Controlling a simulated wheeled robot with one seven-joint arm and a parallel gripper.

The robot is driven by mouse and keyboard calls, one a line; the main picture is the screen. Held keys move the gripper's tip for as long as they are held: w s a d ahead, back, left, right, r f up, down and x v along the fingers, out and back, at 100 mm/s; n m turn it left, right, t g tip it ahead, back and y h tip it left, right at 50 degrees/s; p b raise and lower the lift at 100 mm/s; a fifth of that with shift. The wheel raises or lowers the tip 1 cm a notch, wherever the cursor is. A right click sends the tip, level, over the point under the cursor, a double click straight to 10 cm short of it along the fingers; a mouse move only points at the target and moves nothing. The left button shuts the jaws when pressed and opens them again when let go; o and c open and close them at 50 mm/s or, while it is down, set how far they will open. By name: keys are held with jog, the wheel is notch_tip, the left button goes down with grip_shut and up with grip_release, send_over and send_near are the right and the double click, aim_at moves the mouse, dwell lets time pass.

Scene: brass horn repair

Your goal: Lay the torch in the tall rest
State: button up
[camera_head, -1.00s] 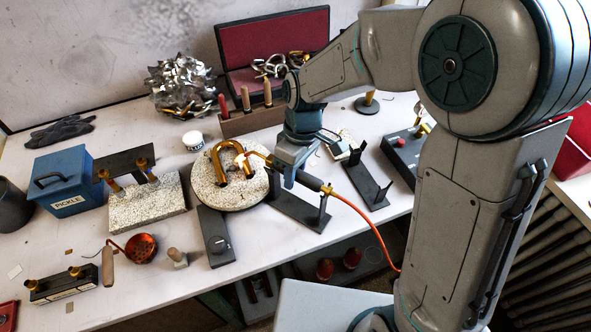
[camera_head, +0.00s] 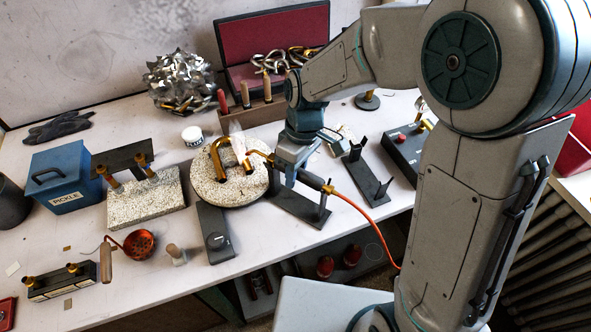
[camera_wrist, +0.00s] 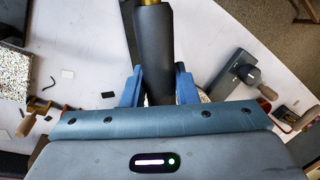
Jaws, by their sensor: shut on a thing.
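The torch has a dark handle (camera_head: 311,180), a brass neck (camera_head: 260,155) pointing left and an orange hose (camera_head: 360,211) at its right end. My gripper (camera_head: 289,168) is shut on the handle. In the wrist view the blue fingers (camera_wrist: 160,88) sit on both sides of the dark handle (camera_wrist: 154,50). A black rest (camera_head: 298,206) with two uprights, seemingly the taller one, stands right under the torch. The handle's right end is at its front upright; I cannot tell whether they touch. My gripper partly hides the rear upright.
A second black rest (camera_head: 367,184) with shorter uprights stands to the right. The round soldering board (camera_head: 228,188) with a brass bent tube (camera_head: 217,160) is left of the torch. A black control box (camera_head: 404,152) stands further right. The table's front edge is close.

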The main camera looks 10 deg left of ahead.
jog(key=o, duration=1.5)
jog(key=shift+o, duration=0.2)
jog(key=shift+r+p, duration=3.05)
jog(key=shift+r, duration=1)
